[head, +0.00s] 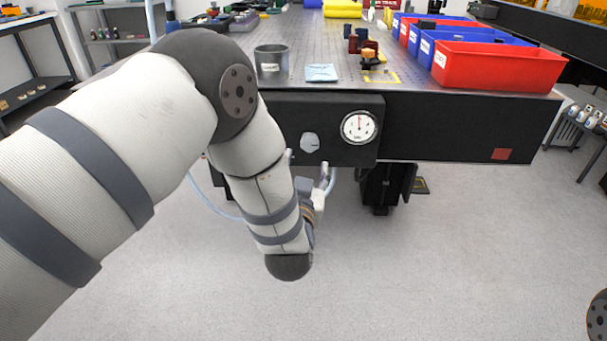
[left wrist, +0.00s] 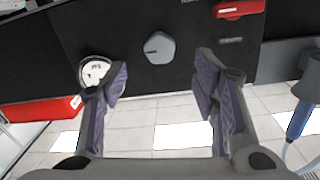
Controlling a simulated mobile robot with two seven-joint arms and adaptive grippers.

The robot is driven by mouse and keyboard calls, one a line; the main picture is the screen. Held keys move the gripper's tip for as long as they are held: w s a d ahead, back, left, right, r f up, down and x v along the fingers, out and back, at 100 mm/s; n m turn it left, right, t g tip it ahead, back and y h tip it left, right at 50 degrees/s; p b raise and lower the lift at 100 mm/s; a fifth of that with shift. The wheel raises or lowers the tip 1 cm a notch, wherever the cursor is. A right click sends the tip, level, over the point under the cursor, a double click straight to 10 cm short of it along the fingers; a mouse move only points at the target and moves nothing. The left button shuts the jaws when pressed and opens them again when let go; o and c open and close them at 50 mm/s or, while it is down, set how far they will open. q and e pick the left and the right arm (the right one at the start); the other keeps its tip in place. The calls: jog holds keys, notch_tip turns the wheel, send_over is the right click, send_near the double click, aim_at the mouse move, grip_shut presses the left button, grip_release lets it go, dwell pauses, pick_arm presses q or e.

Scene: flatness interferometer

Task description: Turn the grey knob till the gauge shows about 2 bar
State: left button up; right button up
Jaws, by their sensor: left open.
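The grey knob (head: 310,142) is on the black front panel under the table's edge. It also shows in the left wrist view (left wrist: 159,48), faceted with a small mark on its face. The round white gauge (head: 359,127) is just right of the knob, its needle pointing roughly up; its numbers are too small to read. In the left wrist view the gauge (left wrist: 95,71) is partly covered by a finger. My left gripper (head: 308,166) is open in front of and slightly below the knob. Its fingers (left wrist: 162,74) are spread either side of the knob, apart from it. My right gripper is out of view.
Red and blue bins (head: 495,67), a metal cup (head: 271,61) and small blocks stand on the perforated tabletop (head: 310,25). A blue-handled tool with a hose (left wrist: 303,118) hangs beside my gripper. The floor in front is clear.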

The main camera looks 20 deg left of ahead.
pick_arm(q)
jog(key=v, duration=0.4)
jog(key=shift+s, duration=0.15)
jog(key=s+a+f+g+h+p, duration=0.2)
jog(key=s+f+g, duration=0.4)
jog(key=s+f, duration=0.45)
jog(key=s+a+f+g+h+p, duration=0.15)
jog(key=s+f+g, duration=0.5)
jog(key=s, duration=0.65)
jog(key=s+a+f+g+p, duration=0.1)
jog(key=s+g, duration=0.6)
jog(key=s, duration=1.8)
jog(key=shift+s+a+f, duration=0.25)
jog(key=shift+a+f, duration=0.05)
jog(key=shift+a, duration=0.15)
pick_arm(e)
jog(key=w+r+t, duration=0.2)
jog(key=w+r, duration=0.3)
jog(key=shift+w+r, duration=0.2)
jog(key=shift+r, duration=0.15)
pick_arm(q)
jog(key=shift+w+h, duration=0.1)
jog(key=shift+h, duration=0.15)
